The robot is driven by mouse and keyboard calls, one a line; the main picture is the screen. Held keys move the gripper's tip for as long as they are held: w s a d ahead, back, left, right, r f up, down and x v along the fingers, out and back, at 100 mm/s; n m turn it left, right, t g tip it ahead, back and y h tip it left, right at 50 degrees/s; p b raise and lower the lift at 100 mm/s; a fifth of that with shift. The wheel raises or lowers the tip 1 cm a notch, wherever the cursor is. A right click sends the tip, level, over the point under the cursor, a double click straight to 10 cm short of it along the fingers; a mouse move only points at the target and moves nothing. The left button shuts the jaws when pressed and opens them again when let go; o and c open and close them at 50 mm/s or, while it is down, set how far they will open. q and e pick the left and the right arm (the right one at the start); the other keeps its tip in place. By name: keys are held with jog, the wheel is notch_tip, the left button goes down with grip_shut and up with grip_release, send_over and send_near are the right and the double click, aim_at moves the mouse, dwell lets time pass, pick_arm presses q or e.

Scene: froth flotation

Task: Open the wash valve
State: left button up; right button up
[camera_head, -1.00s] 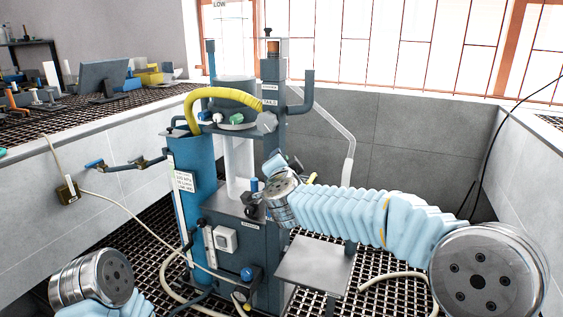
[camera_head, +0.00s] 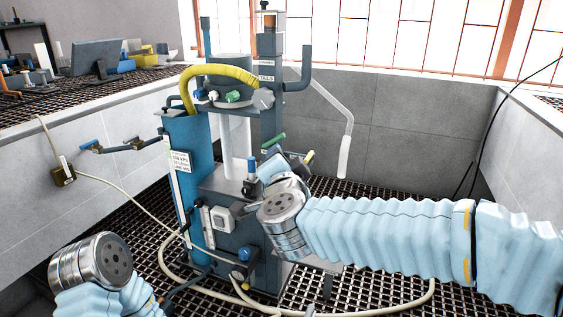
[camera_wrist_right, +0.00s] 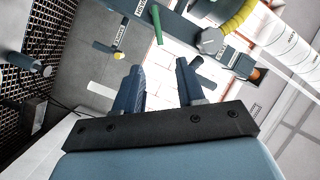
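A green handle (camera_head: 272,139) sticks out from the column of the blue flotation machine (camera_head: 185,175). In the right wrist view the green handle (camera_wrist_right: 157,25) stands beyond and above the fingertips, apart from them. A yellow-tipped handle (camera_head: 308,156) is just right of my right gripper (camera_head: 277,162), and also shows in the wrist view (camera_wrist_right: 119,52). My right gripper (camera_wrist_right: 158,68) is open and empty in front of the column. My left gripper is out of view; only its wrist shows.
A yellow hose (camera_head: 225,72) arches over the cell top. A grey bent pipe (camera_head: 300,75) stands right of the column. A pale hose (camera_head: 170,265) loops over the floor grating. A blue-handled wall valve (camera_head: 92,146) is at left.

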jog(key=shift+f, duration=0.2)
jog(key=shift+c, duration=1.2)
jog(key=f+b, duration=0.2)
jog(key=f+t+b, duration=0.1)
jog(key=f+b, duration=0.1)
jog(key=b, duration=0.1)
jog(key=f+t+h+b, duration=0.1)
jog(key=f+b, duration=0.1)
jog(key=b, duration=0.1)
jog(key=shift+w+d, duration=0.2)
jog(key=shift+w, duration=0.15)
grip_shut()
jog(key=t+b, duration=0.4)
send_near(278, 139)
jog(key=x, duration=0.7)
jog(key=shift+f, duration=0.15)
